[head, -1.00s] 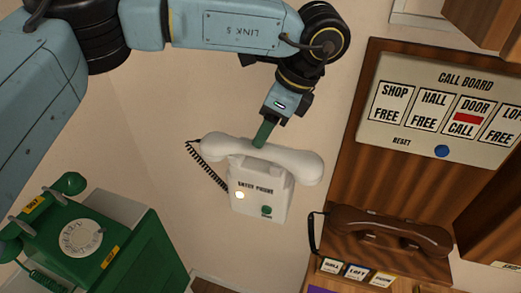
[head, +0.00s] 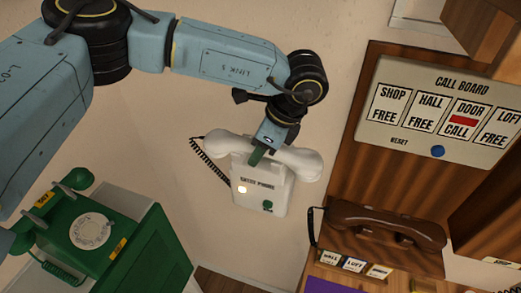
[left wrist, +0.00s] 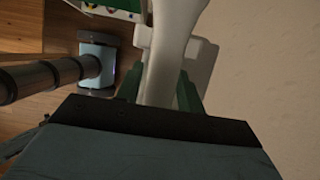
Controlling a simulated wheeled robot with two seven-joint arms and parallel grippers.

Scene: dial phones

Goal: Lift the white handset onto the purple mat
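The white handset (head: 290,160) lies across the top of the white entry phone (head: 262,192) on the wall, a black coiled cord at its left end. My left gripper (head: 256,156) is down at the handset's middle. In the left wrist view the handset (left wrist: 166,55) runs between the two green fingers of my left gripper (left wrist: 160,92). The fingers sit close along both sides, and I cannot tell whether they press on it. A corner of the purple mat (head: 324,287) shows at the bottom edge of the head view. My right gripper is not in view.
A brown handset (head: 385,222) rests on a wooden panel below the call board (head: 440,110). Labelled keys (head: 353,264) stand in front of it. Bare wall surrounds the entry phone.

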